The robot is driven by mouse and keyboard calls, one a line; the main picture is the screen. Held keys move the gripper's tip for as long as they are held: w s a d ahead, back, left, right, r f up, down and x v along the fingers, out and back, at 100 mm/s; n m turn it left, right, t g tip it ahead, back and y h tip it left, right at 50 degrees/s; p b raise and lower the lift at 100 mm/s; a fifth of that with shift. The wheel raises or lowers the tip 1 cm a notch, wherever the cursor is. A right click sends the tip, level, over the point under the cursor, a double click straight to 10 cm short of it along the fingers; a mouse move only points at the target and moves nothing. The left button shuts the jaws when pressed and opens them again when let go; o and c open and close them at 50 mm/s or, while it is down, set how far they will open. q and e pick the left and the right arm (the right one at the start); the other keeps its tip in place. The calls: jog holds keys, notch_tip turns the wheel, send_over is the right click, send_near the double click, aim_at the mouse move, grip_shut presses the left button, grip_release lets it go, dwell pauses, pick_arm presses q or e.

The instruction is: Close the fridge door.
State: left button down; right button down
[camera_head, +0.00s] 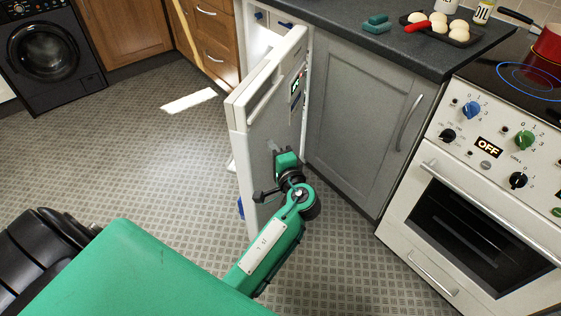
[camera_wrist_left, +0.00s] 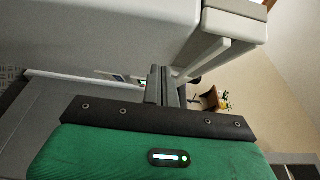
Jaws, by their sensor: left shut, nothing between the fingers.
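The white fridge door (camera_head: 268,112) stands open in the middle of the head view, swung out from the fridge (camera_head: 262,38), whose white interior shows behind it. A small display sits on the door's upper face. My left gripper (camera_head: 281,153) is shut and empty, close against the right-hand face of the door at mid height; I cannot tell whether it touches. In the left wrist view the shut fingers (camera_wrist_left: 163,86) point toward a large pale panel (camera_wrist_left: 100,35), which seems to be the door. My right gripper is not in view.
A grey cabinet (camera_head: 363,125) stands right of the fridge, and the white oven (camera_head: 485,200) is further right. A dark counter (camera_head: 350,30) carries a tray of rolls (camera_head: 455,37). A black washing machine (camera_head: 45,55) stands far left.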

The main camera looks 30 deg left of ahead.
aim_at(253, 135)
pick_arm(q)
jog(key=shift+s+a, duration=0.15)
jog(key=shift+a, duration=2)
jog(key=shift+a, duration=0.1)
